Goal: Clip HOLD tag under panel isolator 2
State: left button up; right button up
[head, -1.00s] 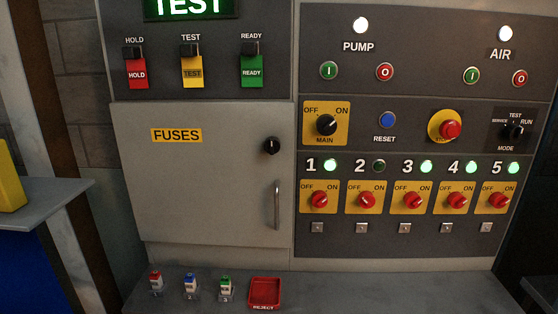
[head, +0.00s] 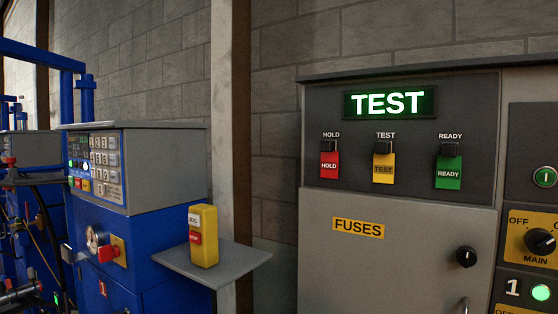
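The red HOLD tag (head: 329,165) hangs from a black clip under the HOLD label on the upper left of the grey panel in the head view. A yellow TEST tag (head: 383,168) and a green READY tag (head: 448,172) hang from clips to its right. Isolator 2 is outside the current view; only the number 1 and its lit green lamp (head: 541,292) show at the right edge. Neither of my grippers is in view.
A lit green TEST display (head: 389,103) sits above the tags. The FUSES door (head: 400,260) is shut. To the left, a blue machine (head: 140,240) has a grey shelf (head: 235,265) bearing a yellow box with a red button (head: 203,235).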

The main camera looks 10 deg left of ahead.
aim_at(330, 157)
jog(key=u, duration=2)
jog(key=k+l, duration=0.4)
jog(key=l, duration=0.1)
